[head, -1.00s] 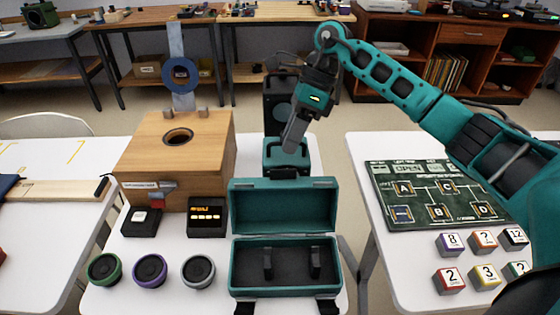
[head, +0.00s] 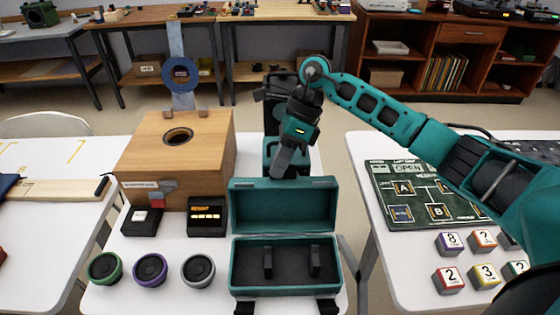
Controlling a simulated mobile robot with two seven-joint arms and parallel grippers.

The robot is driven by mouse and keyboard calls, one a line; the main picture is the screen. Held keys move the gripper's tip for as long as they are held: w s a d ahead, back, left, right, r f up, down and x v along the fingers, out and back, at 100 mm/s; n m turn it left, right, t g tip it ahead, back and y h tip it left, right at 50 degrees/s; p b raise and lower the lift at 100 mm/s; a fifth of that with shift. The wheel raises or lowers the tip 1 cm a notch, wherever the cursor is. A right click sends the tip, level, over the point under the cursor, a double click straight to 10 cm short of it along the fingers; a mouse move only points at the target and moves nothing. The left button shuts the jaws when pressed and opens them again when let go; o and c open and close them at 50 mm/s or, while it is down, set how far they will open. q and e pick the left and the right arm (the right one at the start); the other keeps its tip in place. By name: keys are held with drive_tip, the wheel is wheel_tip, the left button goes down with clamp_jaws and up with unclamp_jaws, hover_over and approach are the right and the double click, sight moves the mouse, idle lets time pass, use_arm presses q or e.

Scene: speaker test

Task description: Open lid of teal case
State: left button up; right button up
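The teal case (head: 233,270) lies on the white table at the lower middle. Its lid (head: 283,183) stands raised at the back, so the dark interior with two upright black holders shows. My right gripper (head: 281,170) is just behind and above the lid's upper edge, pointing down. Its fingers look close together, but whether they are shut is not clear. I cannot tell whether they touch the lid. My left gripper is not in view.
A wooden speaker box (head: 215,140) stands left of the case. In front of it are a small display box (head: 207,217), a black button box (head: 141,222) and three round drivers (head: 150,270). A green board (head: 420,215) and numbered cubes (head: 449,280) lie on the right table.

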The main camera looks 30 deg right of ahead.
clamp_jaws()
idle(0.9)
